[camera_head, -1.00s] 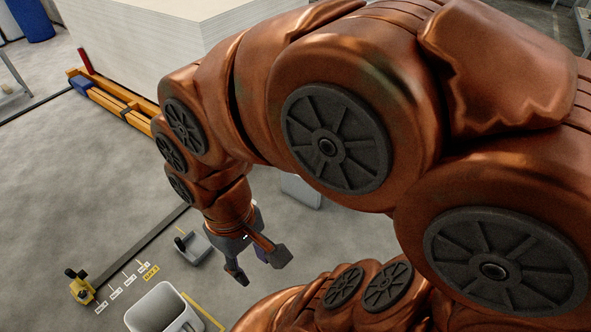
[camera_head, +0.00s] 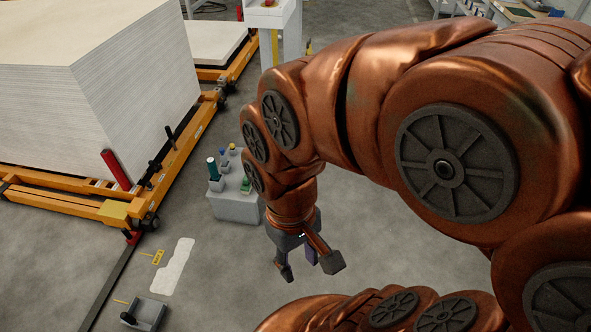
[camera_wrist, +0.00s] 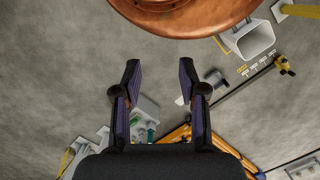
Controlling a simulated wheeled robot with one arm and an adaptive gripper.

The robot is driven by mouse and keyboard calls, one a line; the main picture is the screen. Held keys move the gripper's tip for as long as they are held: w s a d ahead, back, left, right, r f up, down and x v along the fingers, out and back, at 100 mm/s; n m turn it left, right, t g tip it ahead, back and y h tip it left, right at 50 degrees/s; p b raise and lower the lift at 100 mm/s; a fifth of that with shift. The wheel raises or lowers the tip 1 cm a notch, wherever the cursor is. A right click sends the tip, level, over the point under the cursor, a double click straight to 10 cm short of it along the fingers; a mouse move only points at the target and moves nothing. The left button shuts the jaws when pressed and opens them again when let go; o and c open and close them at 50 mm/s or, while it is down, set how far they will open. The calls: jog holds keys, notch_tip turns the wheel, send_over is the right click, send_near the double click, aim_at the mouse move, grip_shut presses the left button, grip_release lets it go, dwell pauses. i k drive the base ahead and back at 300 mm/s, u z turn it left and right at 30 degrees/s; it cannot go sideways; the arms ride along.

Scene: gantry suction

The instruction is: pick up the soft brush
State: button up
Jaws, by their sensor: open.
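I cannot make out the soft brush for certain in either view. A grey box (camera_head: 235,207) on the floor carries several small items, among them a teal cylinder (camera_head: 212,168) and a green piece (camera_head: 246,185), too small to tell apart. The box also shows below the fingers in the wrist view (camera_wrist: 146,104). My gripper (camera_head: 308,265) hangs in the air to the right of the box, pointing down, its fingers apart and empty. In the wrist view the gripper (camera_wrist: 159,75) has only floor between its fingertips.
A tall stack of white sheets (camera_head: 130,110) stands on an orange pallet truck (camera_head: 70,207) at the left. A small grey tray (camera_head: 145,314) with a dark knob sits at the bottom left. A white bin (camera_wrist: 262,42) shows in the wrist view.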

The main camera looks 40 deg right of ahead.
aim_at(246, 188)
jog(key=z, duration=0.3)
jog(key=i, duration=0.4)
jog(key=u, duration=0.6)
jog(key=i, duration=1.1)
